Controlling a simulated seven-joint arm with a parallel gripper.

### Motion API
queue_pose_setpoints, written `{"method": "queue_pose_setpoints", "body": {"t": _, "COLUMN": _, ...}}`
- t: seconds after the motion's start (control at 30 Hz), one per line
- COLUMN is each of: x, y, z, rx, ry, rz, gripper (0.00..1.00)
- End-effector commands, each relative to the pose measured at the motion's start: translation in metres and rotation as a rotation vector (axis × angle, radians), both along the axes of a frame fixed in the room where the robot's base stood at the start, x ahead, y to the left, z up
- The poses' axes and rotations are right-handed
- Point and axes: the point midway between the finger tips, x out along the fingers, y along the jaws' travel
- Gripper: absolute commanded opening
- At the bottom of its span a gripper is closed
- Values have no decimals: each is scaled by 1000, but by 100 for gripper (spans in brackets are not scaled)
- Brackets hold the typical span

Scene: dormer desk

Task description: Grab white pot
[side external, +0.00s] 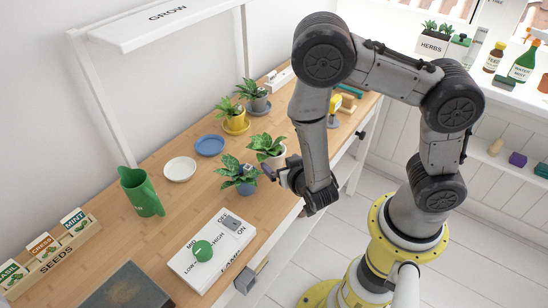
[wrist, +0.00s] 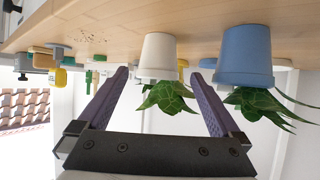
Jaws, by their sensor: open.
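The white pot (side external: 279,158) holds a leafy green plant and stands on the wooden desk near its front edge. In the wrist view, which is upside down, the white pot (wrist: 158,56) appears between the two fingers, past their tips. My gripper (side external: 268,173) is low beside the pots, open and empty; its fingers (wrist: 159,76) are spread in the wrist view. A blue pot (side external: 246,188) with a similar plant stands close by, and it also shows in the wrist view (wrist: 244,56), just outside one finger. I cannot tell the exact gap to either pot.
A yellow pot (side external: 235,122) and a grey pot (side external: 259,104) with plants stand farther back. A white plate (side external: 180,169), a blue plate (side external: 209,145), a green watering can (side external: 142,193) and a white control panel (side external: 212,250) are on the desk.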

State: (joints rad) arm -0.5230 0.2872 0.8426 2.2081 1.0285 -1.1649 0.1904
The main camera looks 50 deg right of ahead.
Motion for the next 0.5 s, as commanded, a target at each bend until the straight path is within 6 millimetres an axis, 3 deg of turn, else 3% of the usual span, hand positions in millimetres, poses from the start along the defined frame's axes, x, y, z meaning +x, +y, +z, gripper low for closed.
{"method": "queue_pose_setpoints", "body": {"t": 0.5, "x": 33, "y": -26, "z": -22, "rx": 0, "ry": 0, "rz": -4, "gripper": 100}}
